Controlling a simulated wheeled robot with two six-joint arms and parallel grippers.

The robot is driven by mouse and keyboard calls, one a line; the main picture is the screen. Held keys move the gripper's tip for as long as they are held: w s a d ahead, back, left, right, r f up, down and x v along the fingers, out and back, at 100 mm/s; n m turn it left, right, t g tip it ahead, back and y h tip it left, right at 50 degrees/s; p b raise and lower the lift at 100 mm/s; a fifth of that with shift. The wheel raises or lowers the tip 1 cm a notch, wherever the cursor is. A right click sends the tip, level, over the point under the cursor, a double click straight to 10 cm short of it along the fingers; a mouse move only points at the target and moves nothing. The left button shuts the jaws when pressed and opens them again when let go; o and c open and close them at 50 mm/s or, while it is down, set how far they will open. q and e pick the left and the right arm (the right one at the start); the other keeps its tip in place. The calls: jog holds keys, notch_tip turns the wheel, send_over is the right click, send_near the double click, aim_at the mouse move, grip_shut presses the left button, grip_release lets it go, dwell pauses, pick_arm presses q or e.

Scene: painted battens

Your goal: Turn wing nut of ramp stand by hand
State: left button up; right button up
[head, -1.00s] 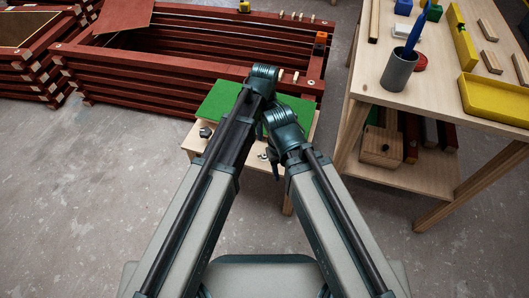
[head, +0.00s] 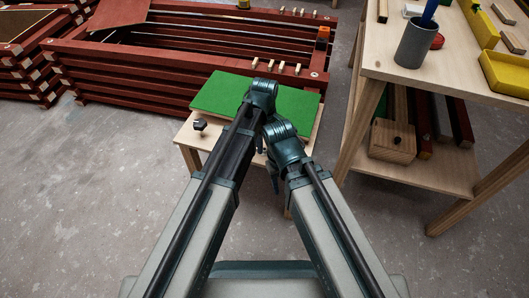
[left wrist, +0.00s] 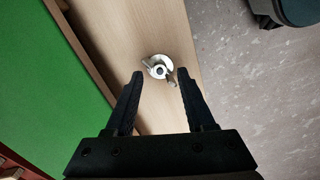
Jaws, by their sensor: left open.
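The ramp stand is a low wooden stand (head: 185,133) with a green top (head: 215,92), in the middle of the head view. The wing nut (left wrist: 155,62) is a small silver piece with two wings, on the bare wood strip beside the green top in the left wrist view. In the head view my arms hide it. My left gripper (left wrist: 160,74) is open, with its two black fingers pointing at the wing nut. The nut shows at the gap between the fingertips, slightly beyond them, and I see no clear contact.
A dark knob (head: 199,125) sits at the stand's left end. Red stacked battens (head: 160,75) form a long frame behind it. A wooden workbench (head: 372,68) stands at the right with a grey cup (head: 414,45) and a yellow tray (head: 505,75). Floor at the left is clear.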

pick_arm(q)
jog(key=shift+f+b, duration=0.5)
jog(key=shift+f, duration=0.4)
grip_shut()
